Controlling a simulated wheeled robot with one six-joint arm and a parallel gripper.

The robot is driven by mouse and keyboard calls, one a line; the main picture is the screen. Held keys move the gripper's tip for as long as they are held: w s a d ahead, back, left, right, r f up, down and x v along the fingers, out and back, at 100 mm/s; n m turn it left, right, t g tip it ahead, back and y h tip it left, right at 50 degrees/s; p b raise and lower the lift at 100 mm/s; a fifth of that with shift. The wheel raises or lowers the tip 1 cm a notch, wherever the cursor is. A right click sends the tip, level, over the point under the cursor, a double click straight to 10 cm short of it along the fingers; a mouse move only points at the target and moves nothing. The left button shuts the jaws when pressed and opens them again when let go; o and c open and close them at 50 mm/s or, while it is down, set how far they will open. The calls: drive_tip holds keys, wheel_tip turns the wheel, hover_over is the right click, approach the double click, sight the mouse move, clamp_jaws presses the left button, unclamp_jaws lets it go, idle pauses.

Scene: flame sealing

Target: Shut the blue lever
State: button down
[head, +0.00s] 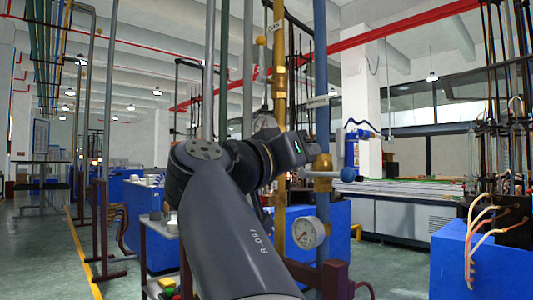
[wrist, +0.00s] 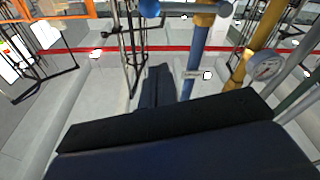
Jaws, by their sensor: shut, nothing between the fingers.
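The blue lever is a silver bar with a blue ball (head: 347,174) at its end. It sticks out sideways to the right from a brass valve (head: 322,163) on the upright blue pipe (head: 321,55), across the pipe's line. In the wrist view its blue ball (wrist: 149,8) shows at the top edge, with the bar running right to the valve on the blue pipe (wrist: 195,55). My gripper (wrist: 158,70) is shut and empty. Its dark fingers point toward the lever, apart from it in that view. In the head view the hand is just above the lever, its fingertips hard to make out.
A yellow gas pipe (head: 280,120) stands left of the blue pipe, with a yellow ball (head: 262,41) beside it. A round gauge (head: 308,232) sits below the valve. A blue cabinet (head: 460,265) with hoses stands at right. Open floor lies at the left.

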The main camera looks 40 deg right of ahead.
drive_tip(key=shift+v, duration=1.9)
drive_tip(key=shift+d, duration=0.1)
